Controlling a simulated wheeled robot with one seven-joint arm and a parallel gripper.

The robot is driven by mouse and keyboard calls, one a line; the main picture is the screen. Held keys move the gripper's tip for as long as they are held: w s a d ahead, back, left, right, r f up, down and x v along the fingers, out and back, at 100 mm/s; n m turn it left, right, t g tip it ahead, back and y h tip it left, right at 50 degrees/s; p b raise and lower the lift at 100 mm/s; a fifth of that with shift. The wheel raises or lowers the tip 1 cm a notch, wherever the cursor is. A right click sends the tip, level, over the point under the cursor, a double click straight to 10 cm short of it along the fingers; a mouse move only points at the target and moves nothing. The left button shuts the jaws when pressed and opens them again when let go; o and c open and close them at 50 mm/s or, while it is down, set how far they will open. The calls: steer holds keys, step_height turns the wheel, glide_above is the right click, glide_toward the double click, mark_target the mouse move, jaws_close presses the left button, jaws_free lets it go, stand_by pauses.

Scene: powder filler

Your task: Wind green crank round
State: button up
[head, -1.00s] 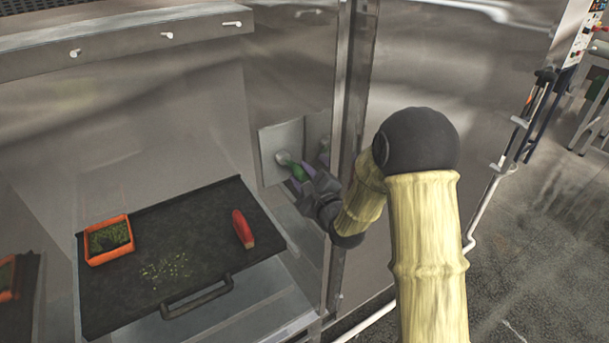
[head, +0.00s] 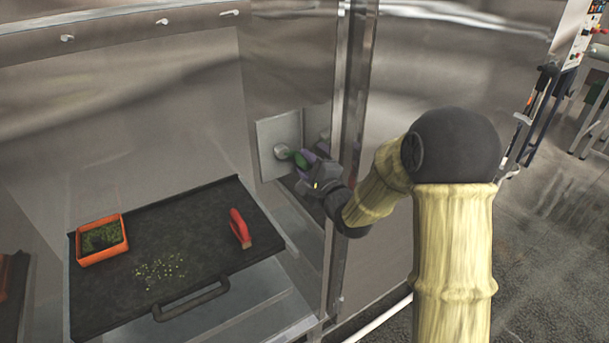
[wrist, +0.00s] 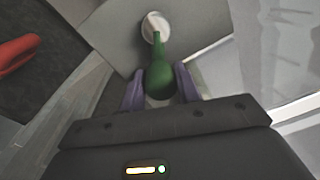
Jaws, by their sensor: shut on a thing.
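The green crank (head: 300,161) sticks out from a round pale hub (head: 282,152) on a square metal plate (head: 266,135) fixed to the steel wall. In the wrist view the green crank (wrist: 160,72) runs from the hub (wrist: 155,27) down between the two purple fingers. My gripper (head: 312,166) is shut on the crank's handle. In the head view the crank points right and slightly down from the hub.
A black tray (head: 200,235) with a front handle lies left of the crank. It holds an orange box (head: 101,258) of green bits, a red block-like tool (head: 240,229) and scattered crumbs (head: 160,270). A vertical steel post (head: 350,110) stands close right of my gripper.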

steer(key=shift+w+d+r+n+b, duration=0.1)
steer(key=shift+r+n+b, duration=0.4)
steer(key=shift+n, duration=0.35)
steer(key=shift+w+r+n+b, duration=0.1)
steer(key=shift+r+n+b, duration=0.15)
steer(key=shift+n+b, duration=0.45)
steer(key=o, duration=1)
steer(key=shift+f, duration=0.1)
steer(key=shift+s+d, duration=0.1)
steer(key=shift+s, duration=0.05)
steer(key=shift+s+d+f, duration=0.15)
steer(key=shift+s, duration=0.1)
steer(key=b+v, duration=0.6)
steer(key=v, duration=1)
steer(key=shift+s+d+b, duration=0.15)
steer(key=shift+d+b, duration=0.05)
steer(key=shift+b, duration=0.2)
